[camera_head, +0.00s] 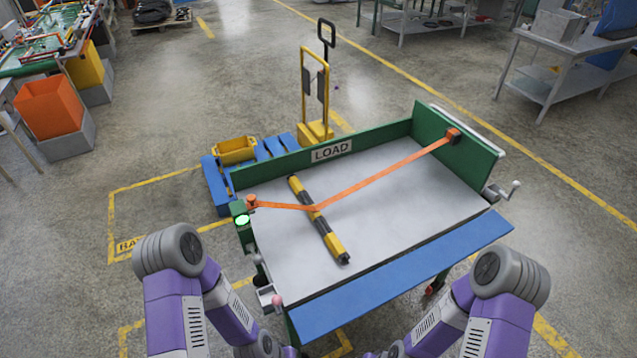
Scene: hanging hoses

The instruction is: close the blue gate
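The blue gate (400,282) is a long flat panel along the near edge of the green-walled load table (400,210). It is folded down and outward, so that side of the table is open. A latch with a pinkish knob (277,300) sits at the gate's left end, and a metal latch with a pale knob (503,192) sits near its right end. My purple arms come in at the bottom left and bottom right, on the near side of the gate. Both grippers are below the picture edge, so their fingers are hidden.
A yellow-and-black bar (318,218) lies on the table under an orange strap (380,179) stretched between two side posts. A green light (242,219) glows at the left corner. A yellow hand truck (315,100) and blue pallet (216,187) stand behind.

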